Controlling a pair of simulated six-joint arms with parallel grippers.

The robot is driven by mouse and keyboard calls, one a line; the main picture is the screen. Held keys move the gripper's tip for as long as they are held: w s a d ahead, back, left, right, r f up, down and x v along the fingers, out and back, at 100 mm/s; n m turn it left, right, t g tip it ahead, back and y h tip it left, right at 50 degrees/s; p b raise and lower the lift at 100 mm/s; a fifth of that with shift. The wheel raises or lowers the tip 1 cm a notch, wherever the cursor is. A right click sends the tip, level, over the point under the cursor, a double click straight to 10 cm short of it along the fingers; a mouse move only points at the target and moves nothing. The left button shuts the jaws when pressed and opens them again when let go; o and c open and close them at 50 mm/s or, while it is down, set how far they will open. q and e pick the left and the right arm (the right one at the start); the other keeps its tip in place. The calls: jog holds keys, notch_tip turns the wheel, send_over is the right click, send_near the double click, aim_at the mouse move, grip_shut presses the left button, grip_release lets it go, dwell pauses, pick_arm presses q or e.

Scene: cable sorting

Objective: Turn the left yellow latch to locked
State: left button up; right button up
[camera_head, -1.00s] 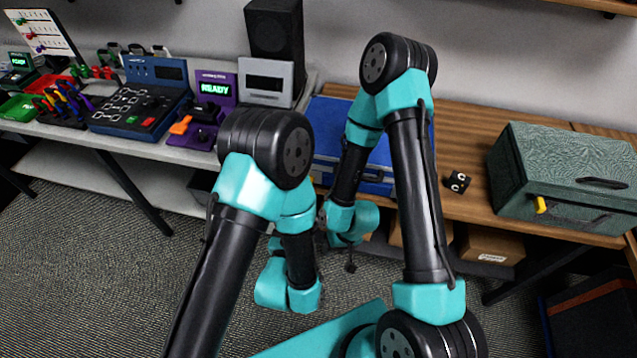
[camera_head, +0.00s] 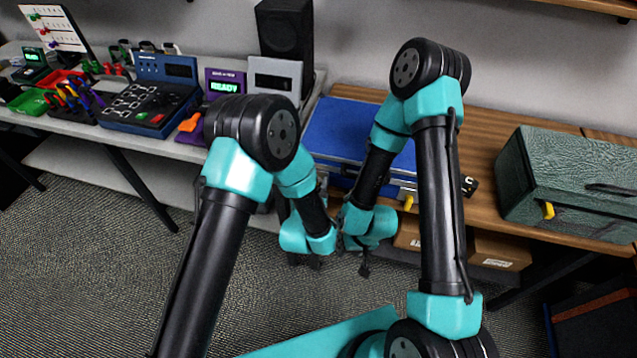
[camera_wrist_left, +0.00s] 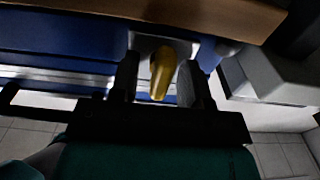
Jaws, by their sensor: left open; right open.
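The blue case (camera_head: 336,128) lies on the wooden bench, its front partly hidden by my arms. A yellow latch on its front (camera_head: 408,203) shows beside my right arm. In the left wrist view the blue case (camera_wrist_left: 60,38) fills the upper left, and a yellow latch (camera_wrist_left: 162,72) points along the fingers. My left gripper (camera_wrist_left: 161,78) is open, with one finger on each side of this latch; I cannot tell whether they touch it. My right gripper (camera_head: 364,268) is open and empty, hanging low in front of the bench.
A green case (camera_head: 570,180) with its own yellow latch (camera_head: 548,210) stands to the right. A small black block (camera_head: 469,185) lies beside my right arm. Cardboard boxes (camera_head: 498,251) sit under the bench. Consoles (camera_head: 150,105) and a speaker (camera_head: 285,35) stand at the left and back.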

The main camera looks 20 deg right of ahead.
pick_arm(q)
jog(key=shift+c, duration=0.2)
grip_shut()
